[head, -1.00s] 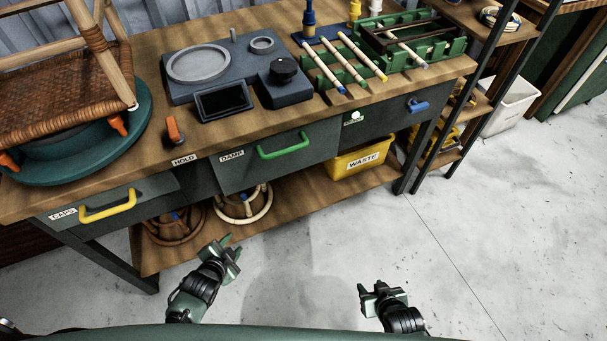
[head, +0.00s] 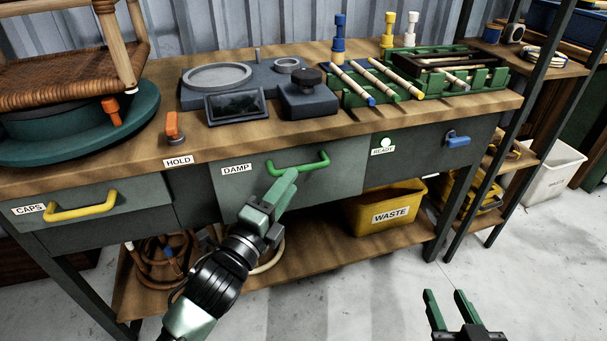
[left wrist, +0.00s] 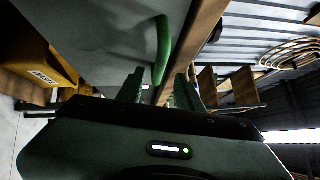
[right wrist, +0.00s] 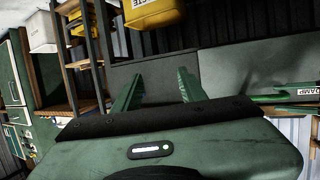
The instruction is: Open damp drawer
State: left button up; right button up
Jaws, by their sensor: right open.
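The DAMP drawer (head: 240,190) is a grey front under the bench top, with a white label and a green bar handle (head: 300,167). It looks shut, flush with the bench. My left gripper (head: 290,180) is just in front of and below the handle, its fingers pointing at it. In the left wrist view the handle (left wrist: 163,45) shows ahead, between the lines of the two spread fingers (left wrist: 158,82). Contact cannot be told. My right gripper (head: 445,293) is open and empty, low in front of the bench; its spread fingers also show in the right wrist view (right wrist: 158,80).
A yellow-handled CAPS drawer (head: 75,208) is at left, and a blue knob (head: 457,140) at right. A yellow WASTE bin (head: 390,208) and rattan coils (head: 160,262) sit on the lower shelf. The bench top holds a grey fixture (head: 235,100) and a green rack (head: 420,90).

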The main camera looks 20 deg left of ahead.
aim_at(301, 170)
pick_arm(q)
jog(key=x, duration=0.5)
jog(key=shift+f+b, duration=0.1)
jog(key=shift+b, duration=0.3)
jog(key=shift+w+d, duration=0.1)
jog(key=shift+w, duration=0.35)
pick_arm(e)
jog(key=r+t, duration=0.1)
jog(key=w+r, duration=0.1)
jog(key=a+r+t, duration=0.1)
jog(key=r, duration=0.1)
jog(key=shift+w+t+y, duration=0.15)
jog(key=shift+t+y, duration=0.15)
jog(key=shift+y, duration=0.1)
pick_arm(q)
jog(key=shift+c, duration=0.4)
grip_shut()
